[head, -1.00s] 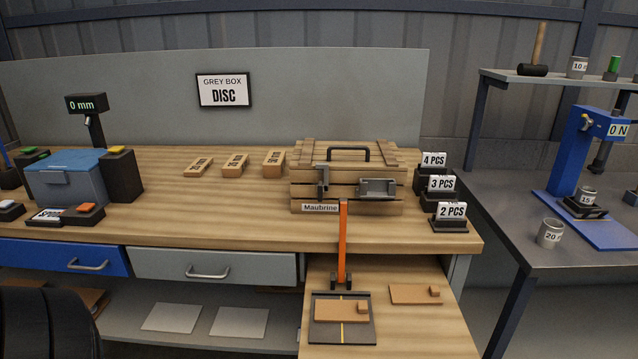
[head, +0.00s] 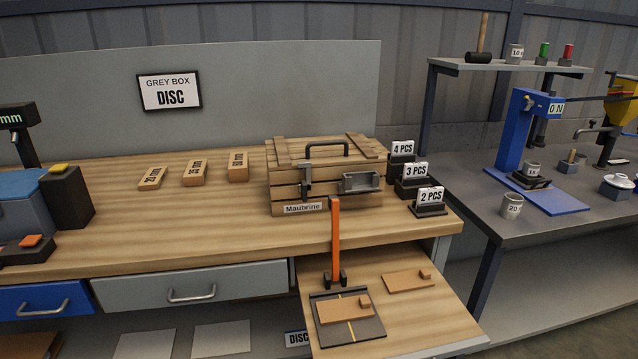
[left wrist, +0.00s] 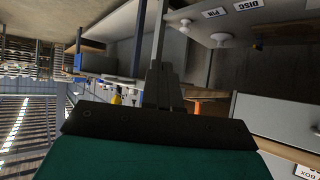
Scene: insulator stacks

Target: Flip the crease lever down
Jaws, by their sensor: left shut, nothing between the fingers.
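The crease lever (head: 335,240) is an orange bar standing upright in the head view. It rises from a dark hinge at the back of a black creasing plate (head: 374,328) with a yellow line. A brown cardboard piece (head: 335,309) with a small block on it lies across the plate. My left gripper (left wrist: 158,72) shows in the left wrist view, shut and empty, away from the lever. Neither gripper shows in the head view.
A second cardboard piece (head: 403,282) lies right of the plate on the lower wooden shelf (head: 425,318). Behind the lever, a wooden crate (head: 290,190) stands on the bench. Count cards (head: 430,196) stand right of it. A grey bench (head: 455,155) with a blue press is further right.

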